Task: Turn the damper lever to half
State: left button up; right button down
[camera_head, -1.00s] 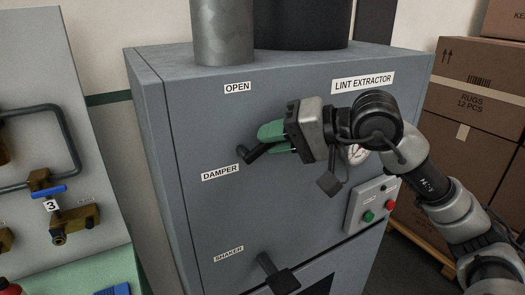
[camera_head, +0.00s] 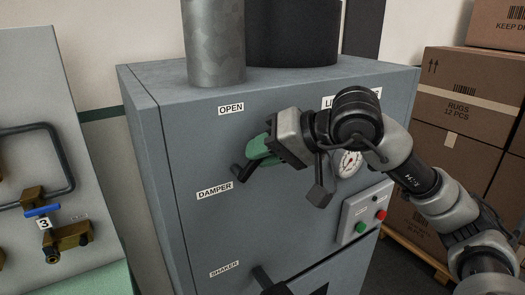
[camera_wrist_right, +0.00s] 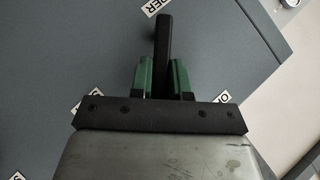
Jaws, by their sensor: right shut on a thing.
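The damper lever (camera_head: 240,175) is a black bar on the front of the grey cabinet (camera_head: 185,140), right of the "DAMPER" label (camera_head: 215,190) and below the "OPEN" label (camera_head: 231,109). In the head view it slants up to the right into my right gripper (camera_head: 258,150). The green fingers are shut on it, and hide part of it. In the right wrist view, the lever (camera_wrist_right: 164,35) stands between the two fingers of my right gripper (camera_wrist_right: 162,75) and sticks out past their tips. My left gripper is not in view.
A pressure gauge (camera_head: 347,163) and a button box (camera_head: 366,212) are to the right of my gripper. The shaker handle (camera_head: 265,279) is below. A valve panel (camera_head: 75,150) stands at the left. Cardboard boxes (camera_head: 460,105) are stacked at the right.

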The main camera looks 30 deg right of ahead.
jog(key=c, duration=1.1)
grip_release()
jog(key=shift+s+d+r, duration=0.1)
jog(key=shift+s+d, duration=0.05)
jog(key=shift+d, duration=0.05)
jog(key=b+v, duration=0.4)
jog(key=v, duration=0.6)
jog(key=shift+s+r, duration=0.1)
